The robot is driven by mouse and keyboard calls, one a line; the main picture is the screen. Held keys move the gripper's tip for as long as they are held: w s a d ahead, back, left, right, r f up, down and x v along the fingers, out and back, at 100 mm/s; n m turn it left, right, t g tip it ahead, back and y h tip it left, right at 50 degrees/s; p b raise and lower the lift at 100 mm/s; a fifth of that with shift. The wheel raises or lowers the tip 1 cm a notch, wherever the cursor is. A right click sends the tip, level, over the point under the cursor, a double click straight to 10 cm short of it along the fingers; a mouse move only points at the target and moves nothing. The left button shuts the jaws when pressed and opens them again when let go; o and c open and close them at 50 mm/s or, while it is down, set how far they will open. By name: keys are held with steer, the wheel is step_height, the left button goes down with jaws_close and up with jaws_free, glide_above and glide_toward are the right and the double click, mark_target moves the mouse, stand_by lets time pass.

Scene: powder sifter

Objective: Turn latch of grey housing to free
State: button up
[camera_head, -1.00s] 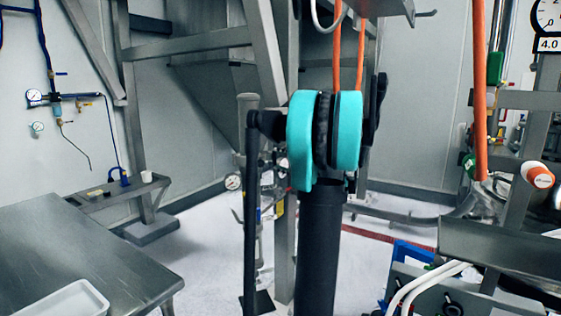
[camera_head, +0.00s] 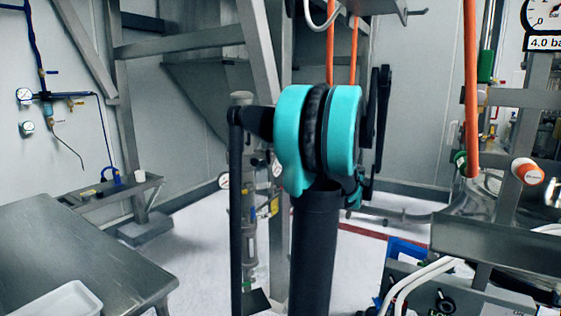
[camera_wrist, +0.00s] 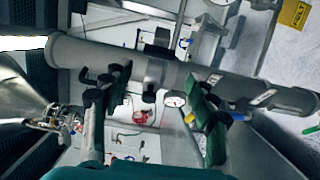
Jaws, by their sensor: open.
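In the wrist view, my gripper (camera_wrist: 156,84) is open, with a finger on each side and a gap between them. A long grey tube-like housing (camera_wrist: 255,88) lies across the picture beyond the fingertips. A wider collar (camera_wrist: 158,72) and small dark fittings sit near its middle, in line with the gap. I cannot tell which fitting is the latch, nor whether a finger touches the housing. In the head view, an upright grey cylinder (camera_head: 241,170), probably the same housing, stands behind my arm and is partly hidden.
A steel table (camera_head: 85,245) with a white tray (camera_head: 62,302) stands at the lower left. Orange hoses (camera_head: 471,90) hang at the right beside a metal frame. A steel funnel shape (camera_wrist: 22,95) is at the left of the wrist view, with a round gauge (camera_wrist: 175,100) near the gap.

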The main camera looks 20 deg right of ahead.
steer(key=v, duration=0.3)
steer(key=shift+s+d, duration=0.1)
steer(key=shift+s, duration=0.2)
